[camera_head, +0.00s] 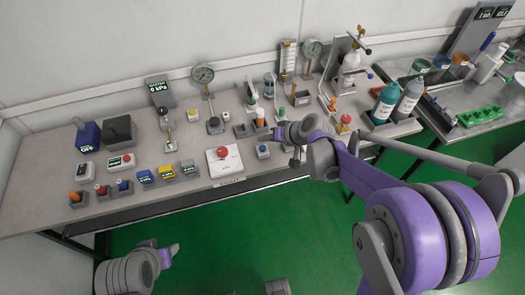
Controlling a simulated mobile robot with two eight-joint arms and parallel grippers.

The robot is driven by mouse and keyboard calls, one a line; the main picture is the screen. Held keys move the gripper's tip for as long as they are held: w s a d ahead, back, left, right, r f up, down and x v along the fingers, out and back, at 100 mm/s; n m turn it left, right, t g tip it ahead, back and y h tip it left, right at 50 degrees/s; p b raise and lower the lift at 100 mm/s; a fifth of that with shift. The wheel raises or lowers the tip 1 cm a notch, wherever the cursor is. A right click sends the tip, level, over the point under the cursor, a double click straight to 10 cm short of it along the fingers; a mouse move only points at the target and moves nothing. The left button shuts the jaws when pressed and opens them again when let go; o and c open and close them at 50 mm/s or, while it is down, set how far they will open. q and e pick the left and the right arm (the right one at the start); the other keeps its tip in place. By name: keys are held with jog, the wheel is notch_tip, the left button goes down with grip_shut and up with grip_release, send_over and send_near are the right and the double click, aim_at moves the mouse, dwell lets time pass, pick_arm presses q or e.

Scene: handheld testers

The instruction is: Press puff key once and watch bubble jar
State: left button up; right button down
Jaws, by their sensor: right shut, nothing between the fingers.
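My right gripper (275,134) is shut and empty over the front part of the bench, just above and right of a small grey box with a blue button (263,150). I cannot read a label on that box, so I cannot tell whether it is the puff key. I cannot tell whether the gripper touches anything. A small clear jar (269,86) stands at the back middle of the bench. It may be the bubble jar, and its contents are too small to make out. My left gripper (172,254) is low at the bottom left, away from the bench, and its fingers are unclear.
A white box with a red mushroom button (222,153) stands left of the blue button. Gauges (203,74) and several small testers crowd the bench. Teal and grey bottles (386,102) stand in a tray at the right. The green floor (240,220) in front is open.

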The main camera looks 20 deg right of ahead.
aim_at(265, 152)
jog(key=shift+f+b, duration=0.4)
jog(key=shift+f, duration=0.5)
jog(key=shift+f, duration=0.1)
dwell(1.2)
jog(key=shift+f+b, duration=0.3)
jog(key=shift+f+b, duration=0.35)
jog(key=shift+f, duration=0.15)
dwell(0.6)
jog(key=shift+r, duration=0.1)
jog(key=shift+r+p, duration=0.7)
jog(key=shift+r, duration=0.1)
jog(key=shift+r, duration=0.15)
notch_tip(265, 152, up, 5)
jog(key=p, duration=0.3)
jog(key=shift+p, duration=0.3)
